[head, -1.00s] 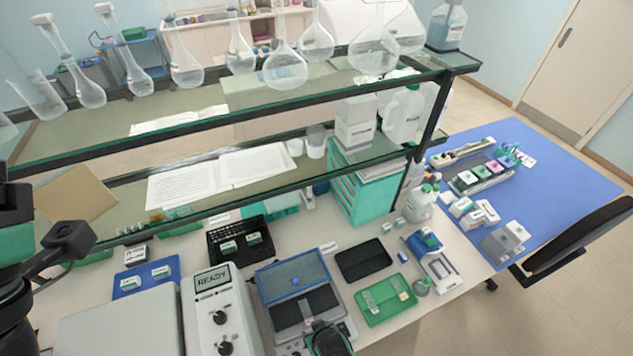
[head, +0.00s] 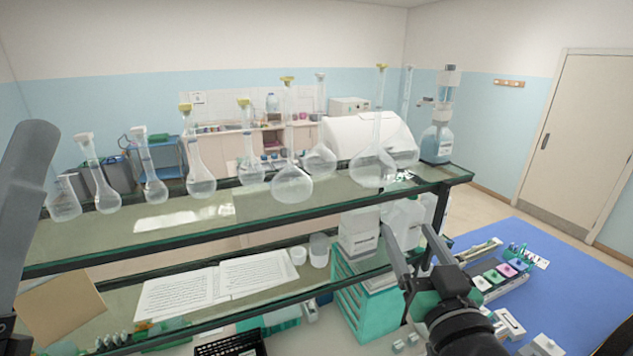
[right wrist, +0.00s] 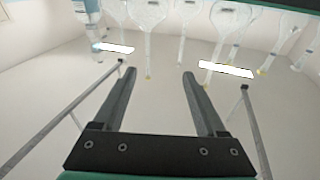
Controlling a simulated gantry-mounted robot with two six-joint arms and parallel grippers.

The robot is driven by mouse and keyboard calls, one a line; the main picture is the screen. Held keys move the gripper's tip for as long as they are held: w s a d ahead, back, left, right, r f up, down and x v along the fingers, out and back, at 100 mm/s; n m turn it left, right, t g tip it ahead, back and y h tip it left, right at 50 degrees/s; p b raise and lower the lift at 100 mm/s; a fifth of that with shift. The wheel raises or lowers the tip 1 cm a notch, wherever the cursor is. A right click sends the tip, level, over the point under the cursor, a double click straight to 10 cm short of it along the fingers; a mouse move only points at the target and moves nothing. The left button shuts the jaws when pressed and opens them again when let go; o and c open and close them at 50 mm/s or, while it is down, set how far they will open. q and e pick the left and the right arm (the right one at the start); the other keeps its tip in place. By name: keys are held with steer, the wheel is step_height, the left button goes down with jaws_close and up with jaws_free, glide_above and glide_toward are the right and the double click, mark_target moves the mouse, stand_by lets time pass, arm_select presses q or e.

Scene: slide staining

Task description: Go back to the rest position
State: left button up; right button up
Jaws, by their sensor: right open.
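My right gripper (head: 409,240) is raised at the lower right of the head view, in front of the shelf's right end, with its fingers pointing up. In the right wrist view its two fingers (right wrist: 157,76) are apart with nothing between them. A long grey part, seemingly a finger of my left gripper (head: 30,175), stands close to the camera at the left edge of the head view. The rest of that gripper is out of frame, so its opening cannot be told.
A two-level glass shelf (head: 130,248) crosses the view, with several glass flasks (head: 292,185) on top. An open book (head: 215,284) lies on the lower level. A green drawer unit (head: 365,310) stands behind my right gripper. A blue table (head: 560,270) is at right.

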steer(key=s+d+r+t, duration=0.3)
steer(key=s+r+t, duration=0.4)
steer(key=s+r, duration=1.3)
steer(key=shift+t, duration=0.4)
steer(key=shift+w, duration=0.1)
steer(key=shift+c, duration=0.3)
